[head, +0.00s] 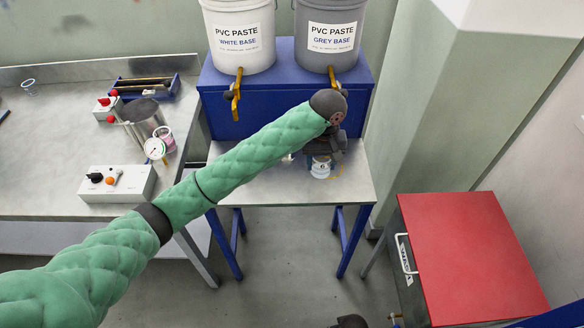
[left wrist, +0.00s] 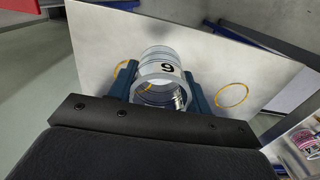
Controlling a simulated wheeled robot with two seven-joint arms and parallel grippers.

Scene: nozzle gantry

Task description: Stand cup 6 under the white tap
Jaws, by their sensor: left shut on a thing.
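Cup 6 (head: 320,170) is a small pale cup with a dark number on its side. My left gripper (head: 322,150) is shut on it, over the small table on the grey tap's side. In the left wrist view the cup (left wrist: 160,68) sits between the two blue fingers (left wrist: 160,93), its open mouth toward the camera. I cannot tell whether its base touches the table. The white tap (head: 236,95), yellow, hangs under the white bucket, left of the cup. A yellow ring mark (left wrist: 231,95) lies bare on the table beside the cup.
The grey bucket's tap (head: 333,76) is above and behind the cup. The small table (head: 270,185) is otherwise clear. A bench (head: 60,150) at left holds a gauge, a metal pot, a pink cup and a switch box. A red-topped cabinet (head: 470,255) stands right.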

